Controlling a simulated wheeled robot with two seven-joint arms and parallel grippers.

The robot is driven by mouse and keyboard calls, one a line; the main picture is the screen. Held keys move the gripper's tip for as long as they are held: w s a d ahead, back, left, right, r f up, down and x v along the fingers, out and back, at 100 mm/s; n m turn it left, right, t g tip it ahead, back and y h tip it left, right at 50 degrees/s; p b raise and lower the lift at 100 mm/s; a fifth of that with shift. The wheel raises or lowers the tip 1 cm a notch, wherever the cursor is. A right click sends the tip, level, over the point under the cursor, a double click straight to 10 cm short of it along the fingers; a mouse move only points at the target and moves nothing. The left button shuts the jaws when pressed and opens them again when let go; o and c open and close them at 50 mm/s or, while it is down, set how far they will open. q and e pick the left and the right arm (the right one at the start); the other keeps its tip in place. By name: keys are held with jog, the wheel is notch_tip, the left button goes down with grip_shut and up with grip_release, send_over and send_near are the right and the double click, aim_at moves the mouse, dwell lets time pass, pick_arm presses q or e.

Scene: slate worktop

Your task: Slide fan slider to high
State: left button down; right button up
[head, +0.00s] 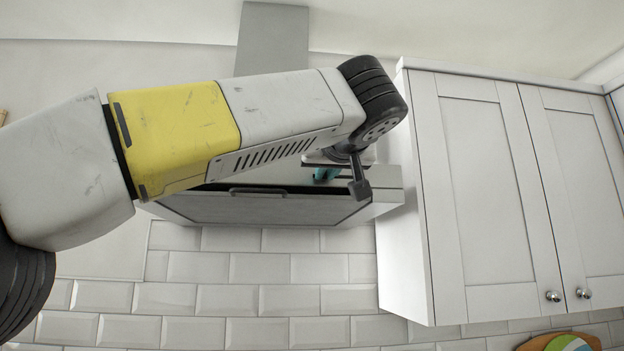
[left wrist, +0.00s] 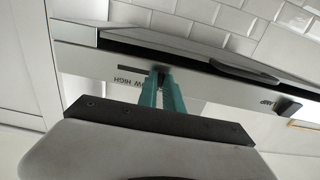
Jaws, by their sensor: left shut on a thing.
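The range hood (head: 270,208) hangs on the wall, partly hidden behind my left arm. In the left wrist view, the fan slider's dark knob (left wrist: 161,70) sits between the teal fingertips of my left gripper (left wrist: 162,82), which is shut on it. The slot (left wrist: 130,69) shows to the left of the knob in that view. Upside-down HIGH and LOW lettering (left wrist: 134,82) is printed beside the slot, HIGH on the left and LOW partly hidden by the fingers. In the head view, the gripper's teal fingers (head: 326,174) show at the hood's right part.
The hood has a dark bar handle (left wrist: 243,69) and another dark knob (left wrist: 288,106) farther along its panel. A white cabinet (head: 480,190) stands close to the hood's right side. A round board and a green-and-blue item (head: 567,343) show at the lower right. Tiled wall lies below.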

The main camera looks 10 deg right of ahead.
pick_arm(q)
jog(key=d, duration=0.6)
jog(key=shift+d, duration=0.15)
jog(key=c, duration=1.5)
grip_release()
jog(key=shift+d, duration=0.15)
send_near(353, 178)
jog(key=shift+s, duration=1.05)
